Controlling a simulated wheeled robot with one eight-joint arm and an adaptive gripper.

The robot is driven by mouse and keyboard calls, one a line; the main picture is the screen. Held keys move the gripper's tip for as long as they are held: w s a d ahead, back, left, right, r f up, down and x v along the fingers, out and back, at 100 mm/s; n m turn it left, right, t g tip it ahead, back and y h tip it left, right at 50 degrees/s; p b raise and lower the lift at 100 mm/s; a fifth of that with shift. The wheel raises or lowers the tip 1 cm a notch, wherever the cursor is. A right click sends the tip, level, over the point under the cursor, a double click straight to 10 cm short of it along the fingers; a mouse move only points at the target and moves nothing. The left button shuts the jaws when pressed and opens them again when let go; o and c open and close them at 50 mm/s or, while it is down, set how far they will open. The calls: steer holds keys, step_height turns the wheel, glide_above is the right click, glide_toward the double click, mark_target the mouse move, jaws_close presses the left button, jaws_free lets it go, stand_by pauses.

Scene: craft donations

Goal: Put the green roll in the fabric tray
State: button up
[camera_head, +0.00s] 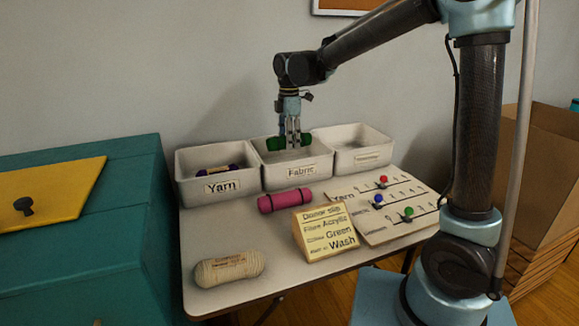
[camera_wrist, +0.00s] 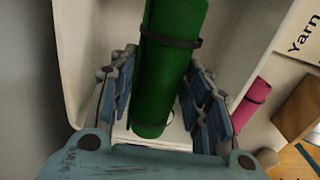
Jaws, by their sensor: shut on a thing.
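The green roll (camera_head: 289,141) is held in my gripper (camera_head: 293,138) over the fabric tray (camera_head: 290,176), the middle of three white trays. In the wrist view the green roll (camera_wrist: 172,75), with a dark band around it, lies between the two blue-padded fingers of my gripper (camera_wrist: 160,100), which are shut on it. White tray walls (camera_wrist: 75,50) show around and below it there. In the head view the roll appears at about the height of the tray's back rim. I cannot tell whether it touches the tray.
The yarn tray (camera_head: 205,190), with a dark purple item in it, stands left. A third white tray (camera_head: 352,150) stands right. A pink roll (camera_head: 286,200), a donor slip block (camera_head: 325,231), a peg board (camera_head: 385,208) and a beige yarn skein (camera_head: 229,268) are on the table.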

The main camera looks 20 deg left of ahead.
steer(key=shift+f, duration=4.15)
steer(key=shift+f, duration=0.1)
steer(key=o, duration=1.1)
step_height(320, 180, up, 12)
steer(key=shift+r, duration=0.1)
